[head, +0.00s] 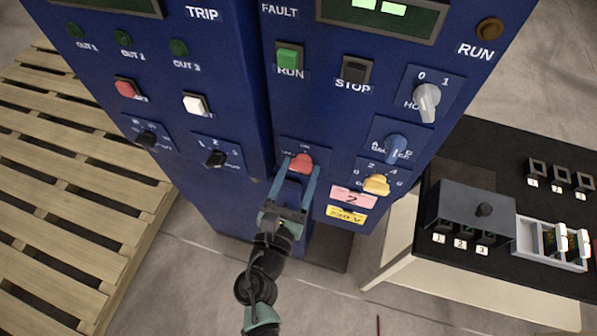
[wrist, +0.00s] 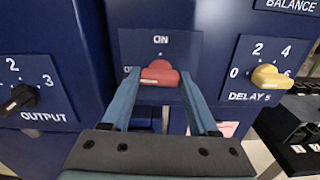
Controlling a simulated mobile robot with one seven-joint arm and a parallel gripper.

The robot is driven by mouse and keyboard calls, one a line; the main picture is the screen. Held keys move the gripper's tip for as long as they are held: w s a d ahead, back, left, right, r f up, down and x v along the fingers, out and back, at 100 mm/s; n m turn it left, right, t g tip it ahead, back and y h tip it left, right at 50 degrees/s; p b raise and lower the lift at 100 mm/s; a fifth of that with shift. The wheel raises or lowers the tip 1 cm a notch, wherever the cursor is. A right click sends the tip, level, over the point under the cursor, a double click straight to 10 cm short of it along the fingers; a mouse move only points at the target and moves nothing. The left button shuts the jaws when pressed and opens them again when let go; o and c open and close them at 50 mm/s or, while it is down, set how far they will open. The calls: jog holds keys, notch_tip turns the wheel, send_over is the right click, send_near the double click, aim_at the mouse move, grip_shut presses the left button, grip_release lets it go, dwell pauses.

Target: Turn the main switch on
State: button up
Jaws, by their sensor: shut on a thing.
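The main switch is a red knob (head: 301,162) low on the right-hand blue cabinet, and it also shows in the wrist view (wrist: 160,72). Its plate (wrist: 157,46) reads ON above the knob, and a partly covered label starting with O is at its left. The knob's wide red body lies roughly level, toward the left label rather than up to ON; its exact pointing is hard to tell. My gripper (head: 301,168) reaches it from below, one finger on each side, shut on the knob. The fingers hide the knob's sides and part of the left label.
A yellow DELAY knob (wrist: 270,76) is close at the right, with a blue BALANCE knob (head: 396,147) above it. A black OUTPUT knob (wrist: 19,98) is at the left. A black-topped table (head: 450,165) stands at the right, a wooden pallet (head: 60,180) at the left.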

jog(key=shift+m+b, duration=6.65)
jog(key=shift+m, duration=1.95)
jog(key=o, duration=1.4)
jog(key=b+v, duration=0.3)
jog(key=v, duration=1)
